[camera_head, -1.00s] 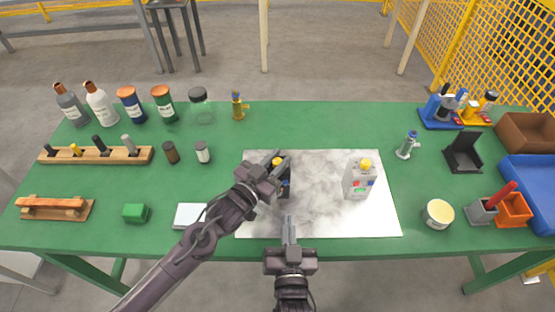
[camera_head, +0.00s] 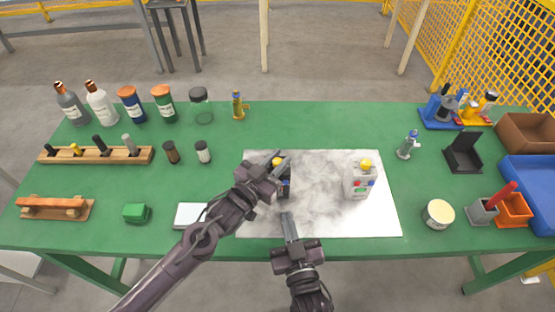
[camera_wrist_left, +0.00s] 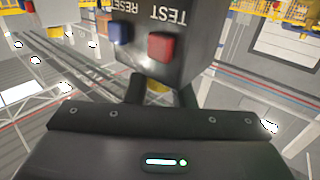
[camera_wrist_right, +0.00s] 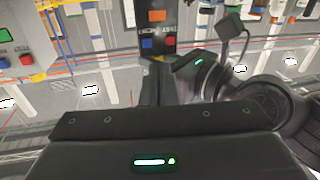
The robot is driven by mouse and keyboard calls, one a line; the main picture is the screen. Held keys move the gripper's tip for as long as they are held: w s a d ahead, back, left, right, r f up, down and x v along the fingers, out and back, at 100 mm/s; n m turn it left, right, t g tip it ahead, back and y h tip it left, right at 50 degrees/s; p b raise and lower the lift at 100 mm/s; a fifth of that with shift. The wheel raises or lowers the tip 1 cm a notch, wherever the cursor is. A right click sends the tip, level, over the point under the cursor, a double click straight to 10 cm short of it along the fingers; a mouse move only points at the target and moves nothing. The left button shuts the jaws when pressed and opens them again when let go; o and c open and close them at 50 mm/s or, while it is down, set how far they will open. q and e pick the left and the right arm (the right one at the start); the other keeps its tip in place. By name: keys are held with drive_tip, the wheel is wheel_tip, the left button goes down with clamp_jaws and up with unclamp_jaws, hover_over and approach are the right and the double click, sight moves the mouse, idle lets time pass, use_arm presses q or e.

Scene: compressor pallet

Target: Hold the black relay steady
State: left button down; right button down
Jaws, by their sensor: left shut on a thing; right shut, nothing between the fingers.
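The black relay (camera_head: 286,187) stands on the pale marbled mat (camera_head: 320,222), partly hidden by my left arm. My left gripper (camera_head: 280,160) is shut on the yellow part at its top. In the left wrist view the dark relay face (camera_wrist_left: 180,48) shows a red and a blue button and TEST and RESET lettering, with my fingers (camera_wrist_left: 162,95) at its yellow part. My right gripper (camera_head: 286,216) is shut and empty in front of the relay, apart from it. The right wrist view shows the relay (camera_wrist_right: 157,20) beyond my right fingers.
A light grey relay (camera_head: 359,183) with a yellow top stands on the mat to the right. A white square pad (camera_head: 189,216) and green block (camera_head: 136,213) lie left. A round tin (camera_head: 438,214) stands right. The mat between the relays is clear.

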drive_tip(key=n+y, duration=0.1)
drive_tip(key=n, duration=0.1)
drive_tip(key=n+g+y, duration=0.1)
drive_tip(key=n+y, duration=0.1)
drive_tip(key=n, duration=0.1)
drive_tip(key=n+g+y, duration=0.1)
drive_tip(key=n+y, duration=0.1)
drive_tip(key=shift+w+d+r+n, duration=0.1)
drive_tip(key=shift+w+d+n, duration=0.05)
drive_tip(key=shift+d+n, duration=0.2)
use_arm(q)
drive_tip(key=shift+d, duration=0.1)
use_arm(e)
drive_tip(key=n+y, duration=0.1)
drive_tip(key=n+g, duration=0.1)
drive_tip(key=n, duration=0.1)
drive_tip(key=shift+s+d+y, duration=0.1)
drive_tip(key=shift+s+y, duration=0.1)
drive_tip(key=shift+y, duration=0.2)
drive_tip(key=n+g, duration=0.1)
drive_tip(key=n+g+y, duration=0.1)
drive_tip(key=n, duration=0.1)
drive_tip(key=s+n+g+y, duration=0.1)
drive_tip(key=n, duration=0.1)
drive_tip(key=shift+d, duration=0.25)
drive_tip(key=shift+n, duration=0.25)
drive_tip(key=shift+w+a, duration=0.2)
drive_tip(key=shift+w, duration=4.05)
drive_tip(key=shift+w, duration=0.1)
drive_tip(key=shift+w, duration=0.45)
